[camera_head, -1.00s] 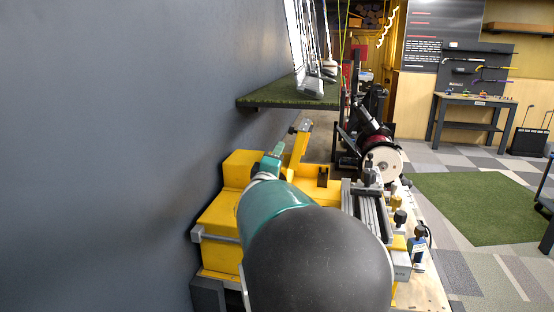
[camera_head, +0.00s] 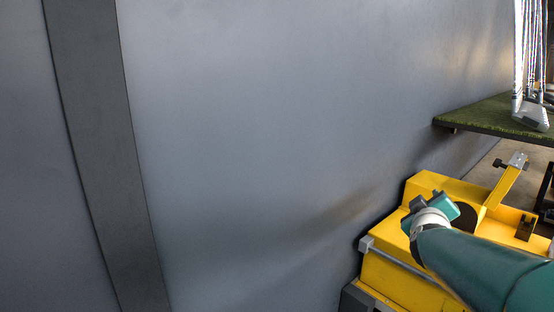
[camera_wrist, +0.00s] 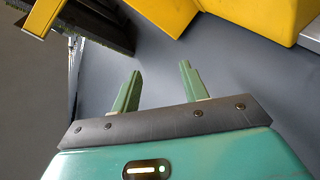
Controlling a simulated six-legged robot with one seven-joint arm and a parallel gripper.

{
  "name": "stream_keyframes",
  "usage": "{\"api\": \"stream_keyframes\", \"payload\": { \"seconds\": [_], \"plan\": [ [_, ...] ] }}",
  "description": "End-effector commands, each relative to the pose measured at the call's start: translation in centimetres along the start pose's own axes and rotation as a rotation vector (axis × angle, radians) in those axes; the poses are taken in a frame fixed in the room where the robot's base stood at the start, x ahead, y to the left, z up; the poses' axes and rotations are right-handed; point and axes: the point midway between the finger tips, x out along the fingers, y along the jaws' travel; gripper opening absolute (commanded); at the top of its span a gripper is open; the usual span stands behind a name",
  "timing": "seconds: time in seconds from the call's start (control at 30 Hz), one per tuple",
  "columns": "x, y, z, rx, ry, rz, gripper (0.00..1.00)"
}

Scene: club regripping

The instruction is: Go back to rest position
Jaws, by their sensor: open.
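My gripper (camera_wrist: 158,88) is open in the wrist view, its two green fingers apart with nothing between them and the grey wall (camera_wrist: 220,60) behind. In the head view my teal arm comes in from the lower right, and its wrist is over the yellow machine (camera_head: 395,280). The fingers cannot be made out clearly there. The yellow machine also shows at the top of the wrist view (camera_wrist: 250,15).
The grey wall (camera_head: 280,130) with a dark vertical strip (camera_head: 100,150) fills most of the head view. A turf-topped shelf (camera_head: 480,115) holding golf clubs (camera_head: 530,115) juts from the wall at the right, beyond the machine.

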Motion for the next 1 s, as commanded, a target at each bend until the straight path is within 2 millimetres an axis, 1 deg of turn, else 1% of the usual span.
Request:
{"api": "stream_keyframes", "payload": {
  "seconds": [0.03,0.07,0.1,0.17,0.2,0.27,0.3,0.37,0.4,0.5,0.6,0.7,0.73,0.8,1.0],
  "plan": [
    [-2.1,-1.7,-1.1,0.079,0.024,-0.102,0.44],
    [-3.3,-2.9,-1.7,0.124,0.028,-0.166,0.44],
    [-5.0,-4.4,-2.3,0.179,0.028,-0.249,0.44],
    [-7.9,-6.6,-2.9,0.253,0.010,-0.370,0.44],
    [-9.9,-8.1,-3.1,0.295,-0.013,-0.448,0.44],
    [-13.2,-10.0,-3.0,0.350,-0.064,-0.553,0.44],
    [-15.3,-11.2,-2.8,0.380,-0.108,-0.615,0.44],
    [-18.7,-12.8,-2.0,0.417,-0.189,-0.693,0.44],
    [-20.9,-13.8,-1.2,0.437,-0.253,-0.735,0.44],
    [-25.8,-15.4,1.1,0.469,-0.420,-0.791,0.44],
    [-29.2,-16.2,3.4,0.486,-0.565,-0.794,0.44],
    [-31.1,-16.4,4.8,0.497,-0.653,-0.778,0.44],
    [-31.4,-16.5,5.1,0.499,-0.668,-0.774,0.44],
    [-31.7,-16.5,5.4,0.501,-0.686,-0.769,0.44],
    [-31.7,-16.5,5.3,0.502,-0.687,-0.770,0.44]
  ]
}}
